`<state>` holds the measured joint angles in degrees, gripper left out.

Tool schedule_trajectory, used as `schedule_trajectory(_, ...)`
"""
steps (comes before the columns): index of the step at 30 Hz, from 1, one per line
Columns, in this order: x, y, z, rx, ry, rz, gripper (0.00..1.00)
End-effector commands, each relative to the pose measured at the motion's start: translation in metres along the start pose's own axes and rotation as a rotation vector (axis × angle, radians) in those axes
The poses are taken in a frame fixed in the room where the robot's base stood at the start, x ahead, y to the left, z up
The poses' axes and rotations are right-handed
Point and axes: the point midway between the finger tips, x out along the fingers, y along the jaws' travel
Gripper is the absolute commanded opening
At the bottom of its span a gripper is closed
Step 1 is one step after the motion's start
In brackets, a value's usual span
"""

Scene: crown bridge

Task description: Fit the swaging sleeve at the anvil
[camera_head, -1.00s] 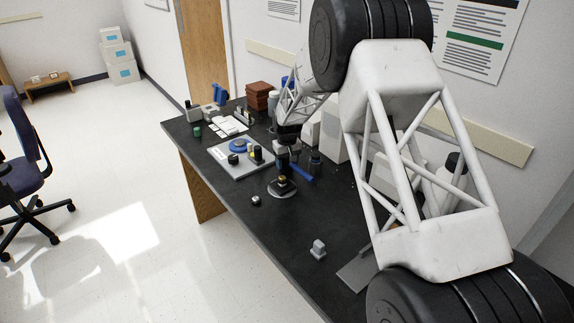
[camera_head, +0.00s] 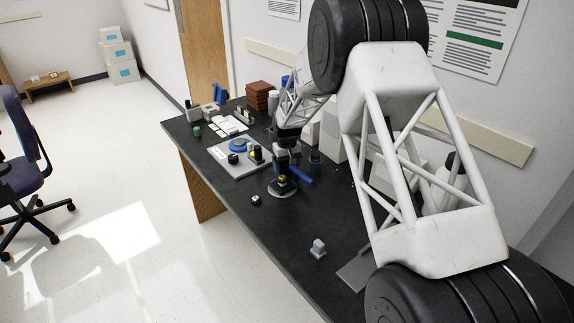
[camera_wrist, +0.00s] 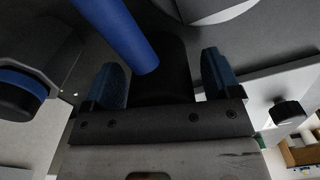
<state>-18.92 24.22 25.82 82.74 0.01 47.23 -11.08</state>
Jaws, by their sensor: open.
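My gripper (camera_head: 284,159) is low over a dark upright press-like stand (camera_head: 283,187) on a round pale base, with a small yellow part showing low on it. In the wrist view my gripper (camera_wrist: 162,80) is open, its blue-padded fingers apart. A black cylindrical part (camera_wrist: 165,62) lies between them in the picture; contact cannot be told. A blue bar (camera_wrist: 117,32) crosses just beyond it; it also shows beside the stand in the head view (camera_head: 303,175). I cannot tell the sleeve or the anvil apart surely; the gripper hides the stand's top.
A grey plate (camera_head: 226,164) with a blue disc (camera_head: 239,145) and black and yellow parts stands behind left. A dark bottle (camera_head: 315,161) is close right. The front tabletop is mostly clear.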

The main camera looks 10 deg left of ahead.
Motion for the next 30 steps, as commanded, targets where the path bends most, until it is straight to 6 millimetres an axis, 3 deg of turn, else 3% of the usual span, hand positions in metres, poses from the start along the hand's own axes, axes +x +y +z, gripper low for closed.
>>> schedule_trajectory(11, -0.014, 0.0, 0.0, 0.0, 0.001, 0.0, 0.83)
schedule_trajectory(30, -0.105, 0.0, 0.0, 0.0, 0.001, 0.0, 0.83)
